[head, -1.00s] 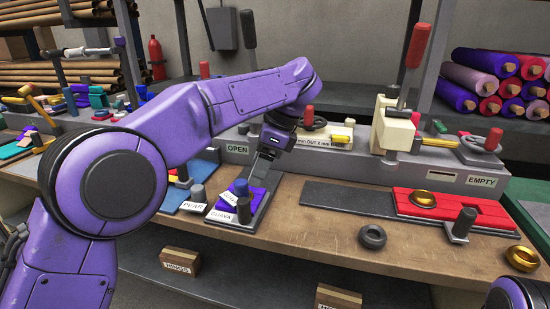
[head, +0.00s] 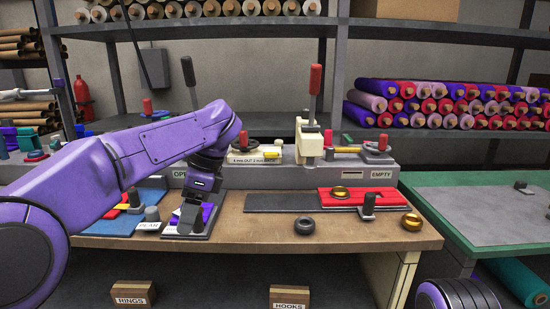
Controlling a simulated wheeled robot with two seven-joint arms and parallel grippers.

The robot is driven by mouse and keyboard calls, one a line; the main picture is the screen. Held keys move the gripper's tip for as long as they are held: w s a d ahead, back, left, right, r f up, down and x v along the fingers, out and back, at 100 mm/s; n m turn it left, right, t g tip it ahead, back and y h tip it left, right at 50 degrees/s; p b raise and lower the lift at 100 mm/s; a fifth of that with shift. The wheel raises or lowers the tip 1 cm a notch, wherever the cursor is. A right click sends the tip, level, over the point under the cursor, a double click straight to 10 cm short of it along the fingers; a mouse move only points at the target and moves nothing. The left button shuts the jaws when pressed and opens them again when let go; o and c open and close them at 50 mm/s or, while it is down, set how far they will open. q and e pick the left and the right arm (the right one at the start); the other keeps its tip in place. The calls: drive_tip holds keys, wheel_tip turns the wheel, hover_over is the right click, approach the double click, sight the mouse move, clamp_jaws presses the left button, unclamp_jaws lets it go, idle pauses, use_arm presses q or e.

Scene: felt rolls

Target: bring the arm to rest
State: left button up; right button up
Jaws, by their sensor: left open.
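My left arm comes in from the left. Its gripper (head: 192,205) points down, open, over a small grey plate (head: 205,235) with purple felt (head: 207,213) at the bench's left part. The arm and fingers hide part of the felt and its labels. I cannot tell whether the fingers touch anything there. My right gripper is out of view; only a purple part of my right arm shows at the bottom right.
The wooden bench (head: 270,233) holds a black ring (head: 304,226), a dark mat (head: 275,203), a red felt piece (head: 385,197) and a brass ring (head: 411,222). A white press (head: 309,145) with a red-topped lever stands behind. A green-edged table (head: 480,215) is at right.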

use_arm(q)
drive_tip(key=w+a+f+m+t+y, duration=0.3)
drive_tip(key=a+m+y, duration=0.25)
drive_tip(key=m, duration=0.25)
drive_tip(key=w+a+f+m+t+y, duration=0.2)
drive_tip(key=w+a+f+m+y, duration=0.15)
drive_tip(key=a+m, duration=0.4)
wheel_tip(320, 180, down, 17)
drive_tip(key=s+m+t+h+p, duration=0.1)
drive_tip(key=m+t, duration=0.3)
drive_tip(key=m, duration=0.6)
drive_tip(key=s+m+t+h, duration=0.2)
drive_tip(key=m+t, duration=0.1)
drive_tip(key=m, duration=0.7)
drive_tip(key=s+d+f+m+g+h+p, duration=0.15)
drive_tip(key=s+f+m+h, duration=0.45)
drive_tip(key=s+f+m, duration=0.8)
drive_tip(key=s+f+g, duration=0.3)
drive_tip(key=s+f, duration=0.1)
drive_tip(key=s, duration=0.8)
drive_tip(key=s+f+g+h, duration=0.1)
drive_tip(key=s+f+g, duration=0.2)
drive_tip(key=s, duration=0.8)
drive_tip(key=shift+s+a+f+m+p, duration=0.35)
drive_tip(key=shift+a+f+p, duration=0.1)
drive_tip(key=shift+f, duration=0.3)
